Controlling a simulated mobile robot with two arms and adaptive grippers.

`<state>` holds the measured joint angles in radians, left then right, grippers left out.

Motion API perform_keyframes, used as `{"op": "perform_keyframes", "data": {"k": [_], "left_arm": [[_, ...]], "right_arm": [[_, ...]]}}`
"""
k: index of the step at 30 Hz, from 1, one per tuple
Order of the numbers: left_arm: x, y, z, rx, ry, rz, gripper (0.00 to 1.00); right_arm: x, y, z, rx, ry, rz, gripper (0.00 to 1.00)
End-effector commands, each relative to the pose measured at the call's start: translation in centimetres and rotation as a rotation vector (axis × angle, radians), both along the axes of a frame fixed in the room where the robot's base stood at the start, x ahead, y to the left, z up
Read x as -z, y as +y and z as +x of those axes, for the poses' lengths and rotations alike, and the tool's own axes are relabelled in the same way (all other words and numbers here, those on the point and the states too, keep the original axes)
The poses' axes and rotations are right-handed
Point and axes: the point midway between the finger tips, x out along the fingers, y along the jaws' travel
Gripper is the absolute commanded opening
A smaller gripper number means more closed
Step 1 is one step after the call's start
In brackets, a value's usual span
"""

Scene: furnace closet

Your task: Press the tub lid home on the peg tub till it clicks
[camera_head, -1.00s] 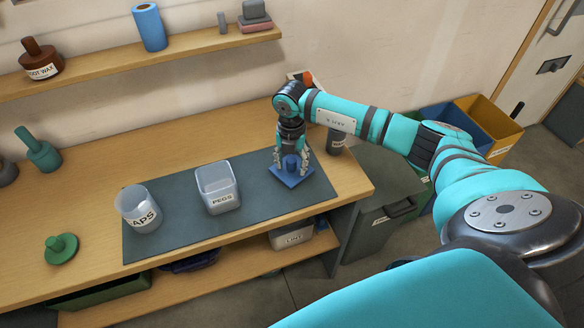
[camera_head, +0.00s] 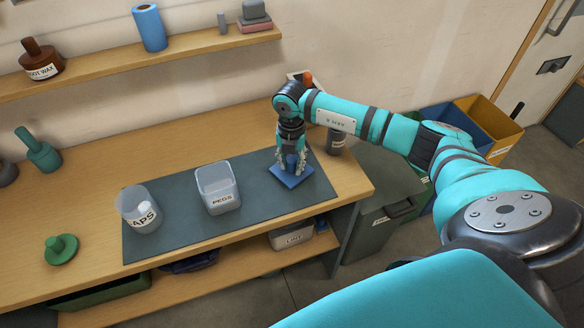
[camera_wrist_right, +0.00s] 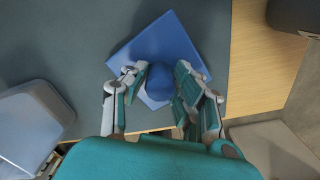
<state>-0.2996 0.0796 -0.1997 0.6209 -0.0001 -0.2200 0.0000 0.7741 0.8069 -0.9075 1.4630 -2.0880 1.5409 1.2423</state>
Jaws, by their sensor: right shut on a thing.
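The blue square tub lid (camera_head: 292,178) lies on the dark mat at its right end, with a round knob on top. It also shows in the right wrist view (camera_wrist_right: 185,38). My right gripper (camera_head: 291,165) is shut on the lid's knob (camera_wrist_right: 160,80), with fingers on both sides of it. The clear square peg tub (camera_head: 217,187), labelled PEGS, stands open on the mat to the left of the lid, apart from it. Part of a clear tub (camera_wrist_right: 32,120) shows at the left of the right wrist view. My left gripper is not in view.
A round clear tub (camera_head: 139,209) labelled with letters ending in APS stands left of the peg tub. A green round lid (camera_head: 61,249) lies at the bench's left. A dark jar (camera_head: 335,141) stands near the gripper's right. The mat (camera_head: 180,243) is otherwise clear.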

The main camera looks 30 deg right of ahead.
Motion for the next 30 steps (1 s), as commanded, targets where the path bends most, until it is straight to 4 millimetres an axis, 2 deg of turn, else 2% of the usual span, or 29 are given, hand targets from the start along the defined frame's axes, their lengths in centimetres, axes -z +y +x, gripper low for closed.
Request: {"op": "perform_keyframes", "data": {"k": [14,25,30], "left_arm": [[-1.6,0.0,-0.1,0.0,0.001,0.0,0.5],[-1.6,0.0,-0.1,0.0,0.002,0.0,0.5],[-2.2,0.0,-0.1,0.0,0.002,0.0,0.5]], "right_arm": [[-2.1,0.0,0.0,0.0,-0.001,-0.001,0.0],[-2.2,0.0,0.0,0.0,0.0,0.0,0.0],[-3.0,0.0,0.0,0.0,-0.001,0.0,0.0]]}}
